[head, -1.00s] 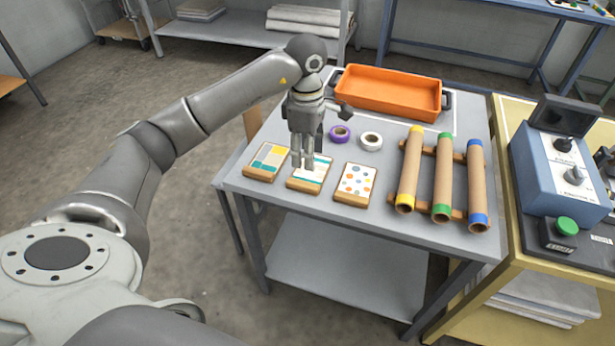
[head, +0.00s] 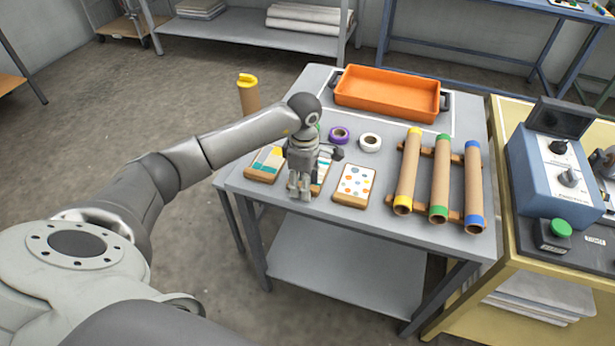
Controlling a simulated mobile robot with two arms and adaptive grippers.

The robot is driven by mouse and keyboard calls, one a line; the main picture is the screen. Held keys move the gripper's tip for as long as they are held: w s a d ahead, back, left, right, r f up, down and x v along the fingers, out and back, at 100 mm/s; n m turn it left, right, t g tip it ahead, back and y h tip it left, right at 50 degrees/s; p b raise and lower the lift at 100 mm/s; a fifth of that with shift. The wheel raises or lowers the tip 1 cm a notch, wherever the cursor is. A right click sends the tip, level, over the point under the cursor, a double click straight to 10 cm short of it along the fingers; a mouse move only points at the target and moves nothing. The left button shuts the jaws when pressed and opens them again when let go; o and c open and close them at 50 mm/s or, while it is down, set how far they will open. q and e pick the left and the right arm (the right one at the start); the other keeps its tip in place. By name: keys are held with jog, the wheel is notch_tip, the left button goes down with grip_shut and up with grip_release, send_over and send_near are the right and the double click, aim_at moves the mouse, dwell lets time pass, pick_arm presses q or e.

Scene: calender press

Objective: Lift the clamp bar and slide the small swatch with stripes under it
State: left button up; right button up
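Three small swatches on wooden blocks lie along the front left of the grey table. The middle swatch (head: 322,170) has teal stripes on white and is mostly hidden behind my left gripper (head: 299,196). The left swatch (head: 268,160) has yellow and teal patches, partly covered by my arm. The right swatch (head: 355,182) has coloured dots. My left gripper points down at the front edge of the middle swatch. Its fingers look close together, but I cannot tell whether they hold anything or touch the block. No clamp bar is visible. My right gripper is not in view.
The grey table (head: 375,235) also holds an orange tray (head: 388,92), a purple tape roll (head: 339,135), a white tape roll (head: 370,142) and a rack of three cardboard tubes (head: 438,180). A yellow-topped tube (head: 247,92) stands behind my arm. A blue control box (head: 562,175) stands at right.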

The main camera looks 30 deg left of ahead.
pick_arm(q)
jog(key=shift+c, duration=0.4)
grip_shut()
jog(key=shift+r, duration=0.15)
